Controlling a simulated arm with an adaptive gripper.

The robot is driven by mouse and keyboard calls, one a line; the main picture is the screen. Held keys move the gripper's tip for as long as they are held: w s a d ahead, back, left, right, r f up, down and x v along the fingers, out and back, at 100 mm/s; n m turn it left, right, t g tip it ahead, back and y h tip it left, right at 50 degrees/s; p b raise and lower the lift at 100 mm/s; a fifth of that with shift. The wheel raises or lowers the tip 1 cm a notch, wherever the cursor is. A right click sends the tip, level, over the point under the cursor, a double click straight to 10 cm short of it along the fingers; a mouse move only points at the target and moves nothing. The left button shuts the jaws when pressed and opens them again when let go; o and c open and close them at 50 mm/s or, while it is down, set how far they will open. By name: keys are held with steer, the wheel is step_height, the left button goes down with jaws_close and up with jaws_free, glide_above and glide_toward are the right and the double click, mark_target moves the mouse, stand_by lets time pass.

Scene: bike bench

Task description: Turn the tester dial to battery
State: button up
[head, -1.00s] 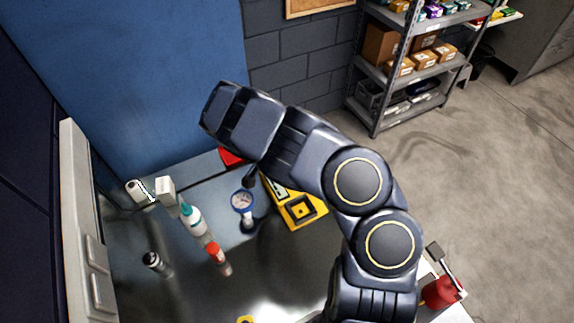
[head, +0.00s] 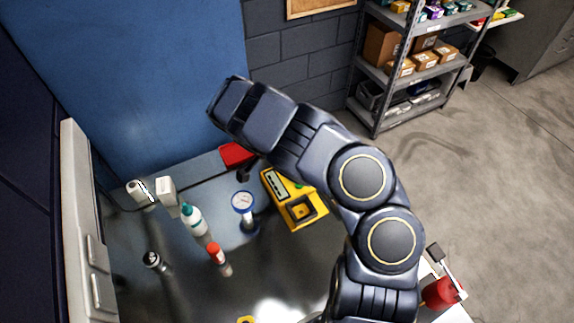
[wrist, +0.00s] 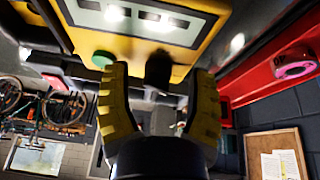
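The yellow tester (head: 312,218) lies on the bench with a display panel and a dark square recess facing up; my arm covers part of its right edge. In the wrist view the tester's yellow body (wrist: 205,50) fills the top, with a green button (wrist: 103,58) at its edge. A dark, blurred knob-like shape (wrist: 158,70), which looks like the dial, shows between my fingers; its setting cannot be read. My gripper (wrist: 160,76) is open, its yellow-padded fingers on either side of that shape. Contact cannot be told. In the head view the gripper is mostly hidden by my arm.
A blue-rimmed gauge (head: 243,203) stands left of the tester. A teal-capped bottle (head: 193,220), a red-capped tube (head: 218,257) and a dark-topped canister (head: 153,261) stand farther left. A red object (head: 235,154) lies behind the gauge.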

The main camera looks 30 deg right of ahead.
steer(key=shift+r, duration=0.1)
steer(key=v, duration=1.1)
steer(key=shift+a+r, duration=0.15)
steer(key=shift+r, duration=0.25)
steer(key=shift+r, duration=0.1)
steer(key=s+r+n, duration=0.4)
steer(key=s+r, duration=0.5)
steer(key=r, duration=0.3)
steer(key=s+a+r+n+y, duration=0.1)
steer(key=s+a+n, duration=0.2)
steer(key=s, duration=0.4)
steer(key=s+a+r+n+g+y, duration=0.1)
steer(key=s+a+n+y, duration=0.1)
steer(key=s+n, duration=0.3)
steer(key=s+a+r+n+y, duration=0.1)
steer(key=s+a+n, duration=0.3)
steer(key=s, duration=0.5)
steer(key=shift+a+r+n+g+y, duration=0.2)
steer(key=shift+r+n+g+y, duration=0.15)
steer(key=shift+r, duration=0.25)
